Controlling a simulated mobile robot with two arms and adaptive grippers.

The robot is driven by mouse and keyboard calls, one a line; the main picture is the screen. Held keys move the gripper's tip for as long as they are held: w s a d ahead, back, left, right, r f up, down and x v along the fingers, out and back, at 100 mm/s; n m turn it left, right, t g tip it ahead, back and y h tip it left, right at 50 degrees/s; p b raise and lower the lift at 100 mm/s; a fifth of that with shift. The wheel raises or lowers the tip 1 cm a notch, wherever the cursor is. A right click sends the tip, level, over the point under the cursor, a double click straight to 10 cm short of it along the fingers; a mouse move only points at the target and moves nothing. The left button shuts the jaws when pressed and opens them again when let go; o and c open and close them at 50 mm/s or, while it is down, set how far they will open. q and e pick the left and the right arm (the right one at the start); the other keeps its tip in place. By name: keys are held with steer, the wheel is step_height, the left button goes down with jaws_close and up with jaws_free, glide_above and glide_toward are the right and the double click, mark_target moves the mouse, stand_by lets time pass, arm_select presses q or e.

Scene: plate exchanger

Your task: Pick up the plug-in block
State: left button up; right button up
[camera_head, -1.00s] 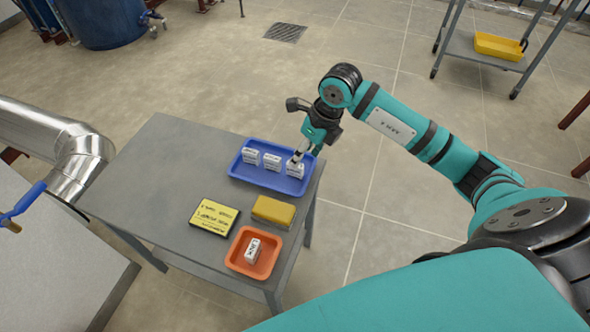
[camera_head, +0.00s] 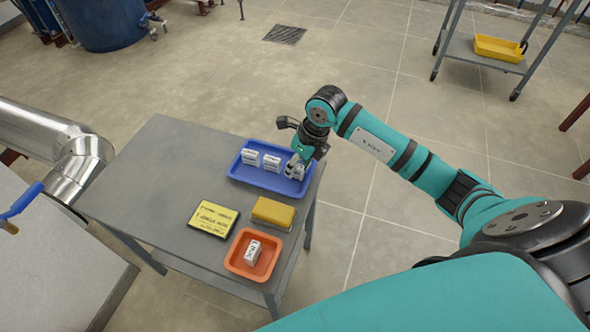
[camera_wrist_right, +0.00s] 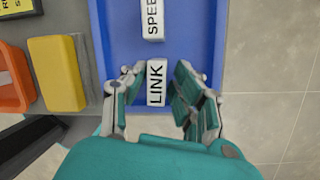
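Three small white blocks with black lettering stand in a row in a blue tray (camera_head: 236,171): a left one (camera_head: 250,157), a middle one (camera_head: 271,162) and a right one (camera_head: 298,172). In the right wrist view the right one reads "LINK" (camera_wrist_right: 156,84) and its neighbour reads "SPEE…" (camera_wrist_right: 152,18), cut off by the frame edge. Another white block (camera_head: 253,252) lies in an orange tray (camera_head: 240,266). My right gripper (camera_head: 296,165) is low over the LINK block. In the wrist view its fingers (camera_wrist_right: 157,72) are apart on either side, with a gap at the right finger. My left gripper is not seen.
The grey table (camera_head: 160,180) also bears a yellow block-like pad (camera_head: 272,211) and a yellow-black sign (camera_head: 213,218). The table's left part is clear. The blue tray's walls stand close around my fingers. A cart with a yellow bin (camera_head: 497,47) stands far off.

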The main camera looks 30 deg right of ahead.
jaws_close()
steer(key=shift+r, duration=0.15)
steer(key=shift+r, duration=0.6)
step_height(320, 180, up, 2)
steer(key=shift+r+p, duration=0.1)
steer(key=shift+p, duration=0.2)
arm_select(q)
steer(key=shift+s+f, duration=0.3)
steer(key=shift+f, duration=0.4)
arm_select(e)
steer(key=s+d+r, duration=0.1)
steer(key=s+d, duration=0.8)
steer(key=d, duration=0.4)
steer(key=shift+s+r, duration=0.15)
steer(key=shift+r, duration=0.05)
